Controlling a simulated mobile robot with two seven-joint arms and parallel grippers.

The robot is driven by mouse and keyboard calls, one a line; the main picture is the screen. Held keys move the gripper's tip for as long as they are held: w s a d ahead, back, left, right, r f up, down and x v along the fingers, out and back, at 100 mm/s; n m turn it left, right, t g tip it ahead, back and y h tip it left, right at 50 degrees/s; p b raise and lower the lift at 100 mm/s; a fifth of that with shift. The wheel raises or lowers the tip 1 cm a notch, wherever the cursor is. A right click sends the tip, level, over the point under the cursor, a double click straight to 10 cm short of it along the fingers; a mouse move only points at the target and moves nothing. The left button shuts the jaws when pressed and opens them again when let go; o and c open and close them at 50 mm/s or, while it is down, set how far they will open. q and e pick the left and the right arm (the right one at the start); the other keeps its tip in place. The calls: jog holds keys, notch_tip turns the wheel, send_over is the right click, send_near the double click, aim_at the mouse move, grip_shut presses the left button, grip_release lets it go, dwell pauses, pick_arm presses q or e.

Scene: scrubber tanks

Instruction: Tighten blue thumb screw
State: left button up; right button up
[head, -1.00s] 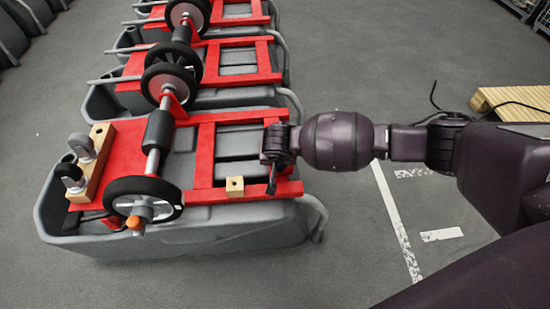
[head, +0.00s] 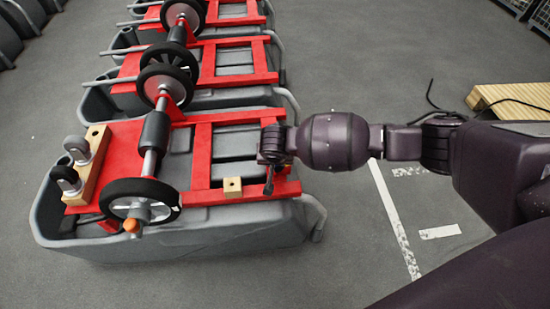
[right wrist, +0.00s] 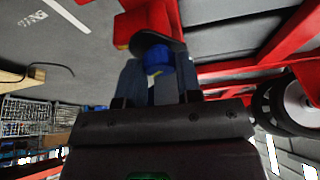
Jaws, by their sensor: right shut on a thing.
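In the right wrist view, the blue thumb screw (right wrist: 158,58) sits between the fingers of my right gripper (right wrist: 160,80), below a dark round part on the red frame. The gripper is shut on it. In the head view, my right gripper (head: 269,160) is at the right edge of the red frame (head: 203,150) on the nearest grey tank (head: 250,222). The blue screw is hidden there by my wrist. My left gripper is not in view.
A wheel axle (head: 150,165) lies across the frame, with a black wheel (head: 140,198) at its near end. A small wooden block (head: 232,187) is left of my right gripper. More tanks stand behind.

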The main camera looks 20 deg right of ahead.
jog(key=shift+r+p, duration=0.35)
jog(key=shift+p, duration=0.45)
jog(key=shift+a+r+m+p, duration=0.15)
jog(key=shift+m+p, duration=0.55)
jog(key=shift+p, duration=0.45)
jog(key=shift+f+m+p, duration=0.2)
jog(key=shift+m+p, duration=0.1)
jog(key=shift+p, duration=0.25)
jog(key=shift+f+m+g+h+p, duration=0.15)
jog(key=shift+m+g+h+p, duration=0.15)
jog(key=shift+h+p, duration=0.1)
jog(key=shift+f+m, duration=0.1)
jog(key=shift+m, duration=0.3)
jog(key=shift+a+f+m+g+h+p, duration=0.15)
jog(key=shift+m+g+h+p, duration=0.35)
jog(key=shift+m, duration=0.9)
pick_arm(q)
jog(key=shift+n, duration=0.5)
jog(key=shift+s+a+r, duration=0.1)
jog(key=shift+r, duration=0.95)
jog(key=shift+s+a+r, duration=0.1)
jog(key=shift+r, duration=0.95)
pick_arm(e)
jog(key=shift+m, duration=0.7)
jog(key=shift+g, duration=0.3)
